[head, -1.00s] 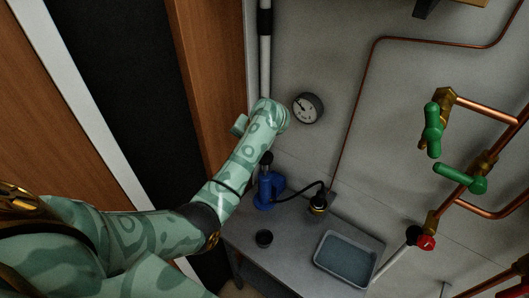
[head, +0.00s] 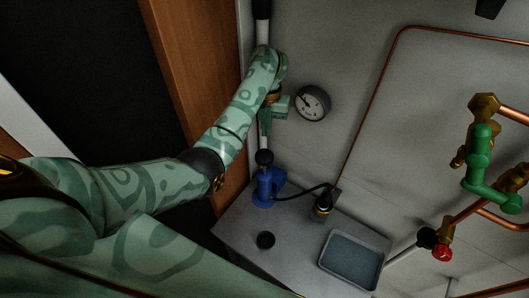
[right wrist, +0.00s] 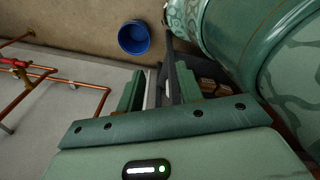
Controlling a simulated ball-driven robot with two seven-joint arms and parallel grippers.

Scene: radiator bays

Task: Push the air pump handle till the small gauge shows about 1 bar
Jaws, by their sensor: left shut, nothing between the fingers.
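The blue air pump (head: 265,188) stands upright on the grey bench. Its black handle knob (head: 263,157) sits just above the blue body. A round white-faced gauge (head: 312,102) is on the wall, up and right of the pump. Its needle points to the upper left; the figures are too small to read. My left gripper (head: 265,127) is shut and empty, pointing down above the knob, apparently with a small gap. My right gripper (right wrist: 160,88) shows in the right wrist view with its fingers apart, nothing held, away from the pump.
A black hose runs from the pump to a brass-and-black fitting (head: 322,203). A small black cup (head: 265,240) and a grey tray (head: 350,262) are on the bench (head: 295,232). A blue bucket (right wrist: 134,38) stands on the floor.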

